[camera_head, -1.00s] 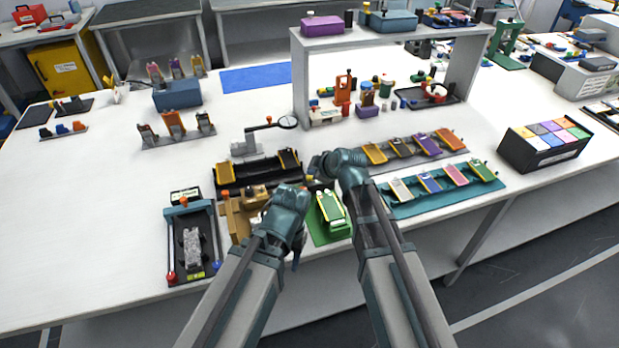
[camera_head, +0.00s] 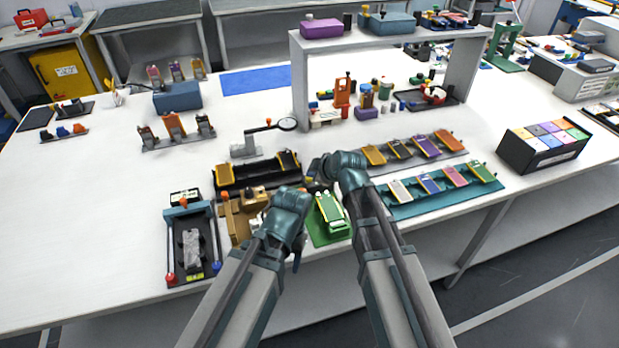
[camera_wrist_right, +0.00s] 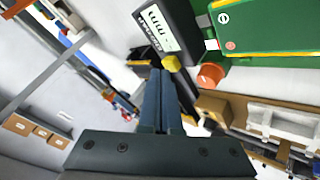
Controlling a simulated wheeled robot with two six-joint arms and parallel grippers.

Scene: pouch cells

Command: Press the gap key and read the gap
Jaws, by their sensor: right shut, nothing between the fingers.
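In the right wrist view, a dark gauge box (camera_wrist_right: 176,22) carries a pale display (camera_wrist_right: 158,29) with dark characters, turned sideways; I cannot read them surely. A yellow key (camera_wrist_right: 170,62) sits at the box's near end. My right gripper (camera_wrist_right: 163,74) is shut and empty, its tips right at the yellow key; I cannot tell whether they press it. In the head view my right gripper (camera_head: 314,176) is above the near middle of the table, largely hiding the gauge. My left gripper (camera_head: 296,262) points down near the front edge; its fingers are mostly hidden.
An orange knob (camera_wrist_right: 210,75) is close beside the right fingertips. A green fixture (camera_head: 330,208) stands between the arms, with a tan fixture (camera_head: 238,220) and a black tray with a grey pouch (camera_head: 192,248) to the left.

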